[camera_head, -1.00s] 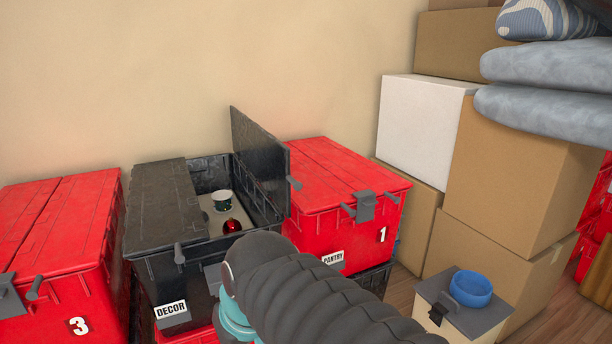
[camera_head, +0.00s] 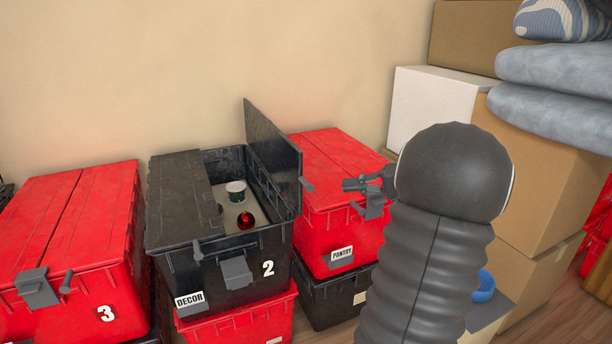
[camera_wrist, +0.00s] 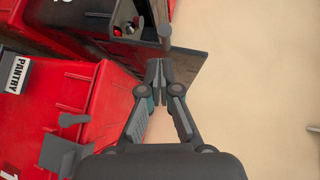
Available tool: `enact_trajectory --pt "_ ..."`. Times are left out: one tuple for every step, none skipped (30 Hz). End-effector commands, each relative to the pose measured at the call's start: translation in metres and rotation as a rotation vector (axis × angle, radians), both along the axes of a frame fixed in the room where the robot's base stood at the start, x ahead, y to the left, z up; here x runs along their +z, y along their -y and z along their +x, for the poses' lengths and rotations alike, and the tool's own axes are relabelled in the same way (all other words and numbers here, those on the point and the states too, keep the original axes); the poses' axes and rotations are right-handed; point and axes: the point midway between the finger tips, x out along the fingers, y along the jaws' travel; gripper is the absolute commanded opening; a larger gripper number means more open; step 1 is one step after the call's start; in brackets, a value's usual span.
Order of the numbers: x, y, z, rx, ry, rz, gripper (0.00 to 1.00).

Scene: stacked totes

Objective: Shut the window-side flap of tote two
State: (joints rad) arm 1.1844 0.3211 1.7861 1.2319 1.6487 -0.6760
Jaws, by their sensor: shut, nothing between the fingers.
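Tote two (camera_head: 225,285) is black, marked 2 and DECOR. Its left flap (camera_head: 181,195) lies shut; its right flap (camera_head: 277,160) stands up, open, with a short grey handle (camera_head: 307,185). No window shows in any view. My gripper (camera_head: 347,184) is shut and empty, over tote one, to the right of the raised flap on its outer side. In the wrist view the closed fingertips (camera_wrist: 158,66) point at the raised flap (camera_wrist: 186,68) and its handle (camera_wrist: 163,26); I cannot tell whether they touch.
Red tote one (camera_head: 325,225), labelled PANTRY, stands close on the right with its lid shut. Red tote three (camera_head: 75,235) stands on the left, shut. Cardboard boxes (camera_head: 535,165) and a white box (camera_head: 430,100) are stacked at the right. A wall stands behind.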

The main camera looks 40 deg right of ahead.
Motion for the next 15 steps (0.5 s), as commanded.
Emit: enact_trajectory --pt "0.002 0.021 -0.008 -0.033 0.034 0.016 0.00" --pt "0.004 0.029 -0.011 -0.045 0.055 0.023 0.00" --pt "0.005 0.038 -0.015 -0.058 0.076 0.027 0.00" --pt "0.005 0.044 -0.017 -0.068 0.089 0.031 0.00" --pt "0.006 0.048 -0.019 -0.074 0.100 0.033 0.00" --pt "0.007 0.052 -0.020 -0.080 0.109 0.035 0.00" --pt "0.007 0.053 -0.020 -0.082 0.115 0.036 0.00" --pt "0.007 0.053 -0.019 -0.084 0.119 0.036 0.00" --pt "0.007 0.053 -0.017 -0.085 0.121 0.037 0.00" --pt "0.006 0.052 -0.015 -0.085 0.121 0.037 0.00" --pt "0.006 0.050 -0.012 -0.084 0.121 0.037 0.00" --pt "0.005 0.046 -0.008 -0.083 0.121 0.037 0.00" --pt "0.005 0.044 -0.004 -0.082 0.120 0.037 0.00" --pt "0.004 0.041 0.000 -0.082 0.119 0.037 0.00" --pt "0.003 0.038 0.006 -0.082 0.118 0.037 0.00"
